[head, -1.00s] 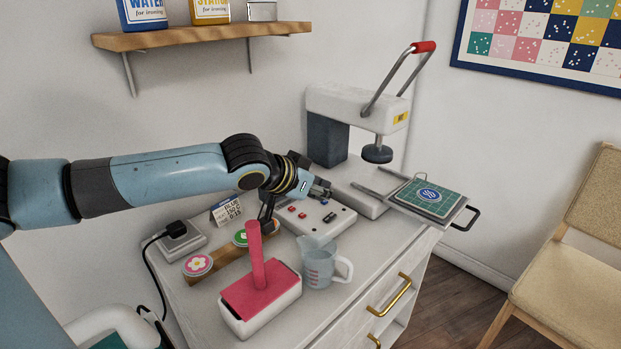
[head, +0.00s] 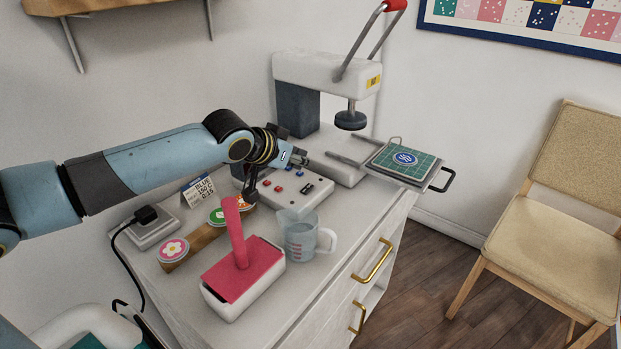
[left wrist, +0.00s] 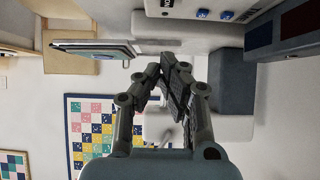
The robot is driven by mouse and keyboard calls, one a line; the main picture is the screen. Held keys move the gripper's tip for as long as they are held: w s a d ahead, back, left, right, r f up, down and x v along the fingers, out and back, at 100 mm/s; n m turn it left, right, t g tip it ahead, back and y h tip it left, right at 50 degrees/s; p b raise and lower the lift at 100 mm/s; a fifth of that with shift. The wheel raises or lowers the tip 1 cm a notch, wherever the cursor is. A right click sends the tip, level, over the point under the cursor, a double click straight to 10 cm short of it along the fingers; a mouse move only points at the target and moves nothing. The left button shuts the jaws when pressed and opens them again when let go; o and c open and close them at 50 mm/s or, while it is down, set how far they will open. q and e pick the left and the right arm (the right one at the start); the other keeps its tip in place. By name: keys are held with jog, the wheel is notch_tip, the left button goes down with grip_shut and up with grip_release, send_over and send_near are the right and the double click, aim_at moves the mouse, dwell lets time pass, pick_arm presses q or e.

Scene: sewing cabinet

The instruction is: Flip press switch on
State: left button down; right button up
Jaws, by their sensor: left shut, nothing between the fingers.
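The white switch panel (head: 318,192) lies on the cabinet top in front of the press, with red switches (head: 279,185) and blue switches (head: 300,173). The blue switches (left wrist: 203,13) also show at the top of the left wrist view. My left gripper (head: 302,159) is shut and empty, over the far side of the panel. Its fingers (left wrist: 170,64) come together in the left wrist view, apart from the switches. The press (head: 328,72) has a raised red-tipped handle (head: 395,5) and a round head (head: 350,120). My right gripper is out of view.
A plug box (head: 152,232) is at left. The press tray (head: 410,160) is pulled out right. A chair (head: 545,230) stands beyond.

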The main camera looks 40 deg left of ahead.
pick_arm(q)
send_over(311, 187)
jog(key=f, duration=0.5)
jog(key=shift+s+b, duration=0.2)
jog(key=shift+b, duration=0.2)
jog(key=shift+w+f, duration=0.1)
jog(key=shift+f, duration=0.7)
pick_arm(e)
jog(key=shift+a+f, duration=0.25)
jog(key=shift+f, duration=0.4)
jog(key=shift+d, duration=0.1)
pick_arm(q)
jog(key=shift+w, duration=0.15)
jog(key=shift+f+g, duration=0.35)
jog(key=shift+g, duration=0.05)
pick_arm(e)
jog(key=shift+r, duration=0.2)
